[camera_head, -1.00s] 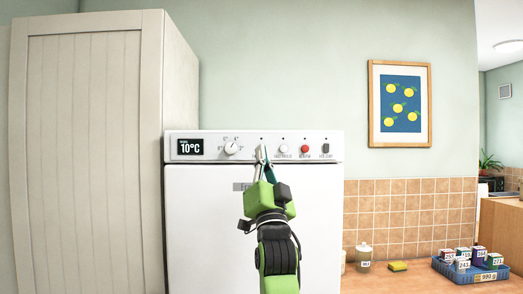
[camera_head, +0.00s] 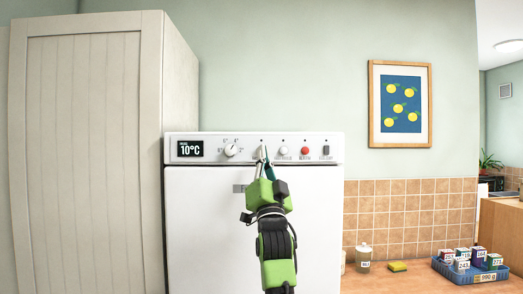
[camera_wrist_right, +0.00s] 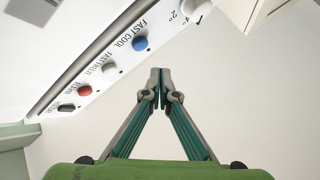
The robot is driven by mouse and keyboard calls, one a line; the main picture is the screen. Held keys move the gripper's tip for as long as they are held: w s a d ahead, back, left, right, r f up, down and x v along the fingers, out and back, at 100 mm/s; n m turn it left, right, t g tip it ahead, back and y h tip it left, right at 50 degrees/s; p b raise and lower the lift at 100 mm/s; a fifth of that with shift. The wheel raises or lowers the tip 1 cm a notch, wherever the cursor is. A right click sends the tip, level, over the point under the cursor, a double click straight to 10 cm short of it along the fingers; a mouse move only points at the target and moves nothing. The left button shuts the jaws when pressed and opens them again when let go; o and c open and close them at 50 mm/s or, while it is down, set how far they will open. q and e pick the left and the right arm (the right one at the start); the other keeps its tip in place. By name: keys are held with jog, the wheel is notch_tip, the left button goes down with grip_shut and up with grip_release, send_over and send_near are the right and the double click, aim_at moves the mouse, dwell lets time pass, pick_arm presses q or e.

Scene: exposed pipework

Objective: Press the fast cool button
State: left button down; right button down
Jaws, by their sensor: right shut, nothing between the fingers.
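The fast cool button (camera_wrist_right: 139,43) is the blue round one beside the "FAST COOL" label in the right wrist view. In the head view it is hidden behind my gripper's fingertips. My right gripper (camera_head: 264,154) is shut and empty, in front of the fridge's control panel (camera_head: 213,147). In the right wrist view the shut fingertips (camera_wrist_right: 160,75) appear a little below and right of the blue button, apart from it in the picture; I cannot tell the depth gap. My left gripper is in neither view.
Beside it on the panel are a white button (camera_head: 283,151), a red button (camera_head: 305,151) and a dark switch (camera_head: 326,150). A dial (camera_head: 232,150) and a 10°C display (camera_head: 190,148) are left. A tall cabinet (camera_head: 85,150) stands left; a counter with a blue crate (camera_head: 447,270) is right.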

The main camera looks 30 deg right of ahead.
jog(key=shift+w+d, duration=0.35)
jog(key=shift+w, duration=0.25)
jog(key=shift+w+d, duration=0.3)
jog(key=shift+w, duration=0.25)
jog(key=shift+w+d+p, duration=0.1)
jog(key=shift+p, duration=0.2)
dwell(0.4)
jog(key=shift+w+d, duration=0.15)
jog(key=shift+w, duration=0.1)
jog(key=shift+w+d, duration=0.2)
jog(key=shift+w, duration=0.15)
dwell(0.7)
jog(key=shift+s+a, duration=0.1)
jog(key=shift+s, duration=0.05)
jog(key=shift+s+a, duration=0.35)
jog(key=shift+s, duration=0.2)
dwell(0.3)
